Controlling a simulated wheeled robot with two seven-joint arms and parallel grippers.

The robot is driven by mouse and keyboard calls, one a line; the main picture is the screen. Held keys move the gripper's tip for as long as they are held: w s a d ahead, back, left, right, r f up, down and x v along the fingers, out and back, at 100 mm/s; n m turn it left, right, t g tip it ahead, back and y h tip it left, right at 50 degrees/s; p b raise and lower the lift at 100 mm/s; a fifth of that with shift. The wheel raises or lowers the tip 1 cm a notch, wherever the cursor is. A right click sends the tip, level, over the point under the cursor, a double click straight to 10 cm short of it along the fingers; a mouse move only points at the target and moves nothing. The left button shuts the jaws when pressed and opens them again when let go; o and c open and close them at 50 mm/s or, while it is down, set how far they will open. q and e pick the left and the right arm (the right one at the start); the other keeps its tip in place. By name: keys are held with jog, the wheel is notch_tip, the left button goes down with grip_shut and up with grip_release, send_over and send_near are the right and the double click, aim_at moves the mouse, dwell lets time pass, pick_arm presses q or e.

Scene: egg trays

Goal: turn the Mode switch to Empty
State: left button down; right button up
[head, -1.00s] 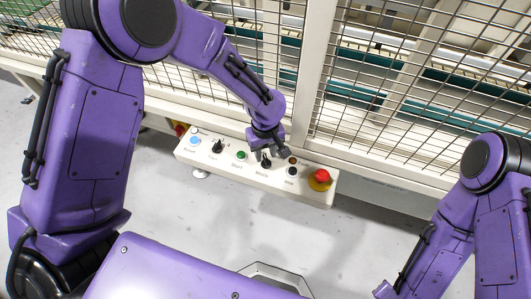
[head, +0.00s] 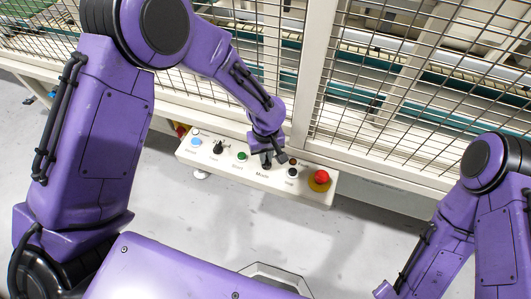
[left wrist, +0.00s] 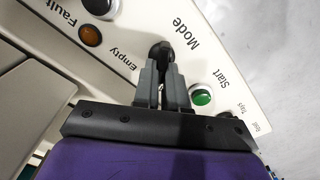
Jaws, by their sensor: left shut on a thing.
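The black Mode switch (left wrist: 160,52) stands on the pale control panel (head: 225,172). In the left wrist view the word Mode is printed above right of it and Empty to its left. My left gripper (left wrist: 162,75) is shut on the switch knob, one grey finger on each side. In the head view my left gripper (head: 268,158) comes down onto the panel from behind and hides most of the knob. Which way the knob points is hard to tell. My right gripper is not in view; only the right arm shows.
Nearby on the panel are a green Start button (head: 241,156), another black switch (head: 218,147), a black button (head: 291,172) and a red emergency stop (head: 320,178). An orange Fault lamp (left wrist: 90,36) lies beside Empty. A mesh fence (head: 400,110) stands behind the panel.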

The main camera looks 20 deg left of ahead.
pick_arm(q)
jog(key=m+p, duration=0.3)
jog(key=shift+d+r, duration=0.15)
jog(key=shift+r, duration=0.15)
jog(key=m+p, duration=0.1)
jog(key=m, duration=0.1)
jog(key=m+p, duration=0.1)
jog(key=shift+w+d+f+m, duration=0.1)
jog(key=shift+d+m, duration=0.05)
jog(key=shift+m, duration=0.25)
jog(key=m+p, duration=0.1)
jog(key=m, duration=0.2)
jog(key=shift+d+m+p, duration=0.15)
jog(key=shift+m+p, duration=0.2)
jog(key=shift+m, duration=0.05)
jog(key=shift+d+f+m+p, duration=0.15)
jog(key=shift+m+p, duration=0.4)
jog(key=shift+m, duration=1.65)
jog(key=c, duration=1.2)
grip_release()
notch_tip(320, 180, up, 11)
jog(key=shift+f+b, duration=0.2)
jog(key=shift+b, duration=0.15)
